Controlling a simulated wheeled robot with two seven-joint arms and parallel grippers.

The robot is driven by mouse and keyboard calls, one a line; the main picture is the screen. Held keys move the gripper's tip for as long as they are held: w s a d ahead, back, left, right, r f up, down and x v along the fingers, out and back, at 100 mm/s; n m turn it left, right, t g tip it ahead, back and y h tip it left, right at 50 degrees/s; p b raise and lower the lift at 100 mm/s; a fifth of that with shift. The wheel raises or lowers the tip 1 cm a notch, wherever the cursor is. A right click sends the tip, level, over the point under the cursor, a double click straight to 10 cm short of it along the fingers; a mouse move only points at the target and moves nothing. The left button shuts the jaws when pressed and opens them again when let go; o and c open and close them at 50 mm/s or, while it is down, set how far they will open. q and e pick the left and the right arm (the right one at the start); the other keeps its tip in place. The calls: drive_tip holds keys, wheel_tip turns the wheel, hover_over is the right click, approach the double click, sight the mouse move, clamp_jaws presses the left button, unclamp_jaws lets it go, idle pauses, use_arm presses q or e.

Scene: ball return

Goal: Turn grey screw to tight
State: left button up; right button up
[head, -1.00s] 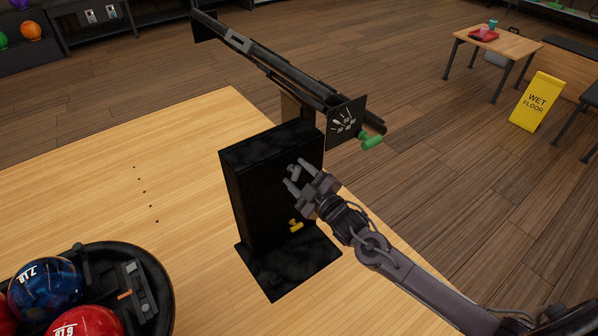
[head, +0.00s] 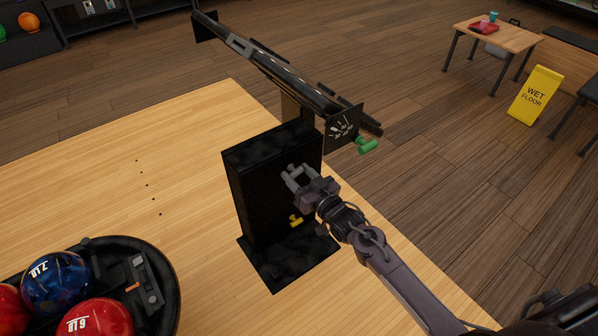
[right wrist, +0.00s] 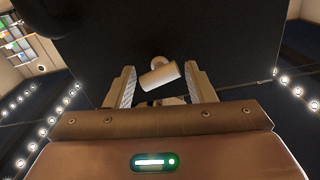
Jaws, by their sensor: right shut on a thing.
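The grey screw (right wrist: 160,76) is a light T-shaped handle on the face of a black upright box (head: 262,175). In the right wrist view it sits tilted between the two fingers of my right gripper (right wrist: 160,86). In the head view my right gripper (head: 291,173) reaches the box's right-hand face and is shut on the grey screw, largely covering it. A yellow screw (head: 296,221) is lower on the same face. A green screw (head: 367,146) is at the near end of the ramp above. My left gripper is not in view.
The black ramp (head: 285,77) runs above and behind the box. A black tray (head: 165,270) with blue and red bowling balls (head: 57,282) is at lower left. A yellow wet-floor sign (head: 536,95) stands far right.

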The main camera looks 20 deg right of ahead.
drive_tip(key=shift+m+p, duration=0.45)
drive_tip(key=shift+m, duration=1.15)
drive_tip(key=o, duration=0.9)
drive_tip(key=shift+s, duration=0.1)
drive_tip(key=v, duration=0.7)
drive_tip(key=shift+s+d, duration=0.1)
drive_tip(key=shift+s, duration=0.15)
